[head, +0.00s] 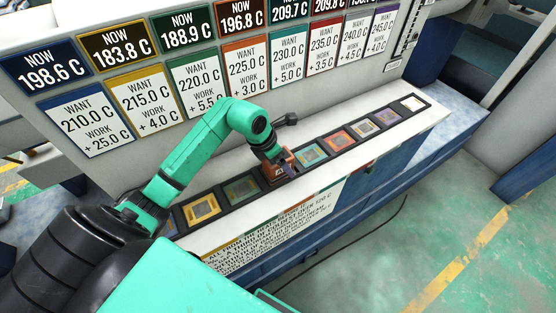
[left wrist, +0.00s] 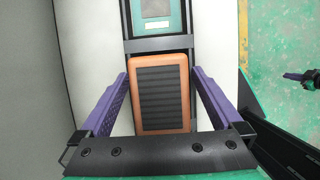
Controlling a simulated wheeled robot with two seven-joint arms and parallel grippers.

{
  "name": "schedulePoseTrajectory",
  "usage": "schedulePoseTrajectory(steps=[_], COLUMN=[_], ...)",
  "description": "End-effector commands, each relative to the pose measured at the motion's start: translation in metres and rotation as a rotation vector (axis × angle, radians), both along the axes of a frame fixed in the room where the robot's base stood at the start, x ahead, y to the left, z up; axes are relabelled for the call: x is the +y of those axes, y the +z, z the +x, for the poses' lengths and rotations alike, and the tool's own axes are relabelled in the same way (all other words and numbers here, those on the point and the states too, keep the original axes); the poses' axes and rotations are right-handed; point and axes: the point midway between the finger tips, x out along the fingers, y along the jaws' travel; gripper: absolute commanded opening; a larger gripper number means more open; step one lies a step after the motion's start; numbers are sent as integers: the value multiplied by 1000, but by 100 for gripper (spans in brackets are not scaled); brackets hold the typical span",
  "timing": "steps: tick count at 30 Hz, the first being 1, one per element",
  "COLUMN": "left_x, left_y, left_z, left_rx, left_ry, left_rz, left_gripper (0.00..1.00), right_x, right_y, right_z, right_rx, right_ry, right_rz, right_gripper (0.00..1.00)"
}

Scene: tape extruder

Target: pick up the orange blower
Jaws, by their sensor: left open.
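The orange blower (left wrist: 160,95) is a box with an orange-brown frame and dark slats, seen from above in the left wrist view. In the head view it shows partly (head: 280,169), on the row of slots along the machine's ledge, much of it covered by my gripper. My left gripper (left wrist: 160,74) is open. Its two purple fingers stand on either side of the blower, with narrow gaps visible. In the head view my left gripper (head: 288,170) is down at the blower. My right gripper is not identifiable in either view.
Coloured square slots line the white ledge, including a yellow one (head: 200,207), a green one (head: 242,188) and a teal one (head: 311,154). The sign wall with NOW and WANT temperatures (head: 245,67) rises behind. A small dark shape (left wrist: 301,77) at the wrist view's right is unclear.

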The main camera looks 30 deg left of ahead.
Motion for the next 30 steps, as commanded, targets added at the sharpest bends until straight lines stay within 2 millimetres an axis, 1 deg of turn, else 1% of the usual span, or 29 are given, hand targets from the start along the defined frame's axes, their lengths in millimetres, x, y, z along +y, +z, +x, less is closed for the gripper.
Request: schedulePoseTrajectory(steps=[3, 7, 8, 9, 11, 12, 15, 25, 28, 30], left_x=[-1, -1, -1, -1, -1, -1, -1, -1, -1, -1], left_y=[-6, -6, -6, -6, -6, -6, -6, -3, 4, 11], left_z=[2, 2, 2, 2, 2, 2, 2, 3, 4, 4], left_rx=[-1, -1, -1, -1, -1, -1, -1, -6, -7, -10], left_ry=[-1, -1, -1, -1, -1, -1, -1, -1, -1, -2], left_rz=[1, 2, 2, 2, 1, 1, 1, 1, 0, 1], left_gripper=[100, 100, 88, 73, 50, 35, 0, 0, 0, 0], right_x=[0, 0, 0, 0, -1, -1, -2, -5, -5, -5], right_y=[1, 0, 0, 0, 1, 0, 1, 1, -1, -3], right_z=[-1, -2, -2, -2, -2, -2, -2, -2, -2, -2], right_rx=[2, 3, 3, 4, 4, 4, 4, 5, 5, 5], right_ry=[0, 1, 1, 1, 1, 2, 2, 3, 3, 3], right_rz=[1, 0, -1, -1, -1, -2, -3, -7, -7, -7], right_gripper=[0, 0, 0, 0, 0, 0, 0, 0, 0, 0])
